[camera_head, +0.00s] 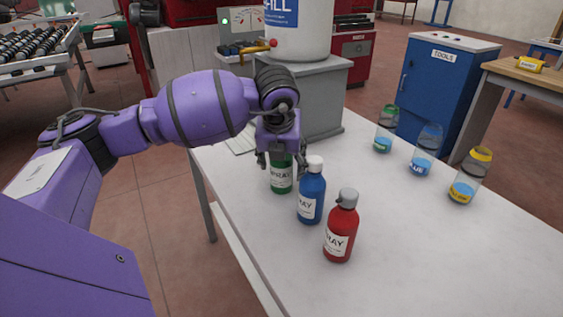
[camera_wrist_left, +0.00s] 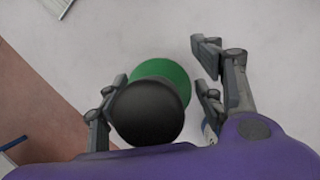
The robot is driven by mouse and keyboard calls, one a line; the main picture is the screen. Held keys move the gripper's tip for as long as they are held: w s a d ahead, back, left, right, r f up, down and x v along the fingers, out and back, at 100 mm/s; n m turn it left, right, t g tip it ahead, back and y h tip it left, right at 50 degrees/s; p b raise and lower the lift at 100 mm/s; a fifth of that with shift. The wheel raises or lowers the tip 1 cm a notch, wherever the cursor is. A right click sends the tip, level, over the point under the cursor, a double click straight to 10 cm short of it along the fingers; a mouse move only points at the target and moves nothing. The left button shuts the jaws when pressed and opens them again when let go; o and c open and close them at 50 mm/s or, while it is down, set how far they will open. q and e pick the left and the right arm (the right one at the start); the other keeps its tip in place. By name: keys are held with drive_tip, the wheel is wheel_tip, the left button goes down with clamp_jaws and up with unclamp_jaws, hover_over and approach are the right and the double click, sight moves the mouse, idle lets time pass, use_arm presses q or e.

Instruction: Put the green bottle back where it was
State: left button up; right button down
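The green bottle (camera_head: 281,178) with a white label stands upright on the white table, at the back of a row of three bottles. My left gripper (camera_head: 280,160) is over it from above and hides its cap in the head view. In the left wrist view the green bottle (camera_wrist_left: 165,72) shows its round black cap between the fingers of my left gripper (camera_wrist_left: 155,85). The fingers are spread: the left one is close beside the bottle, and a gap shows to the right one. I cannot tell if the left finger touches. My right gripper is not in view.
A blue bottle (camera_head: 311,198) stands just in front of the green one, close to my gripper, and a red bottle (camera_head: 341,230) is nearer. Three glass jars, with green (camera_head: 386,130), blue (camera_head: 426,150) and yellow (camera_head: 469,178) lids, stand to the right. The table between is clear.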

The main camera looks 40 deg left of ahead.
use_arm(q)
drive_tip(key=shift+r, duration=0.1)
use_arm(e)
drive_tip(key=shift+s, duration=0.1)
use_arm(q)
drive_tip(key=shift+r, duration=0.25)
drive_tip(key=v, duration=1.1)
drive_tip(key=shift+r, duration=0.3)
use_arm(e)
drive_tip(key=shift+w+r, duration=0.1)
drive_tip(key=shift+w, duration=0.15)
use_arm(q)
drive_tip(key=shift+s+d, duration=0.1)
drive_tip(key=shift+s, duration=0.05)
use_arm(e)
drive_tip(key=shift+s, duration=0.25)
use_arm(q)
drive_tip(key=shift+f, duration=0.1)
